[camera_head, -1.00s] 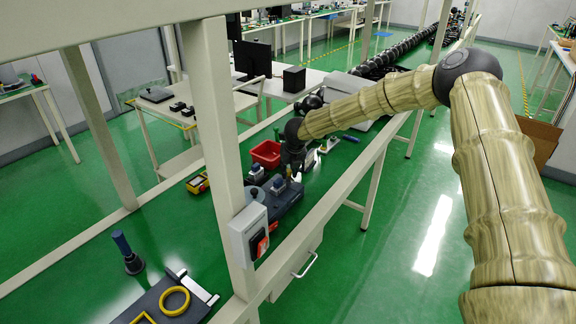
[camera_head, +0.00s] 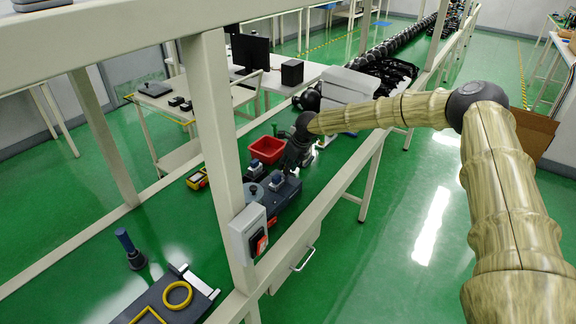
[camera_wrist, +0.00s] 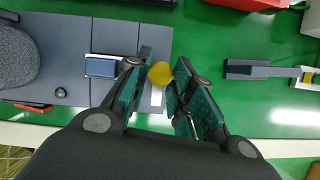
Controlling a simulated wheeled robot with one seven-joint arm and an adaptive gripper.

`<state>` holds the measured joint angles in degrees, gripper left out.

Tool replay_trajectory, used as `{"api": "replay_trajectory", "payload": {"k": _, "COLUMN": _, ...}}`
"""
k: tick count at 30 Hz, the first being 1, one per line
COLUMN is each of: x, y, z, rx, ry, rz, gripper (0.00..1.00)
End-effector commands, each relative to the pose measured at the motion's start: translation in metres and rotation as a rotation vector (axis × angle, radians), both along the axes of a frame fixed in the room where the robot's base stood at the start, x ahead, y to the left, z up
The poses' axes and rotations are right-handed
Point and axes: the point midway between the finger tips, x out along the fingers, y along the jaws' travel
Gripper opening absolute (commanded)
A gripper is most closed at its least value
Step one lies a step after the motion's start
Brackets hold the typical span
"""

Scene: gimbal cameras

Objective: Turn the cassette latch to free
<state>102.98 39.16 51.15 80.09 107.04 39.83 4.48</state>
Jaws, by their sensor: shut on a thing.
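A dark grey device (camera_head: 285,196) with blue-topped blocks lies on the green bench; I take it to hold the cassette latch. In the wrist view its grey top (camera_wrist: 115,38) fills the left side, with a blue block (camera_wrist: 101,67) left of my fingers. My gripper (camera_wrist: 161,88) is over the device's right edge, its teal-padded fingers close on either side of a round yellow knob (camera_wrist: 161,74), shut on it. A pale strip (camera_wrist: 156,96) shows just below the knob. The knob's stem and the finger contact are hidden. In the head view my gripper (camera_head: 293,162) hides the knob.
A red bin (camera_head: 266,150) stands behind the device, and a yellow meter (camera_head: 197,179) lies to its left. A frame post (camera_head: 214,120) with a switch box (camera_head: 247,232) stands in front. A grey tool with a yellow part (camera_wrist: 265,71) lies right of my gripper.

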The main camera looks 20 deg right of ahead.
Motion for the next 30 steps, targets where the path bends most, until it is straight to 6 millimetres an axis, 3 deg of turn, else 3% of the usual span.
{"api": "replay_trajectory", "payload": {"k": 14, "x": -0.0022, "y": 0.0018, "z": -0.0044, "rx": 0.000, "ry": 0.005, "rz": 0.015, "gripper": 0.00}}
{"api": "replay_trajectory", "payload": {"k": 15, "x": -0.0022, "y": 0.0018, "z": -0.0045, "rx": 0.000, "ry": 0.005, "rz": 0.015, "gripper": 0.25}}
{"api": "replay_trajectory", "payload": {"k": 18, "x": -0.0021, "y": 0.0016, "z": -0.0040, "rx": 0.000, "ry": 0.005, "rz": 0.015, "gripper": 0.43}}
{"api": "replay_trajectory", "payload": {"k": 30, "x": -0.0019, "y": -0.0019, "z": 0.0021, "rx": 0.000, "ry": 0.001, "rz": 0.011, "gripper": 0.46}}
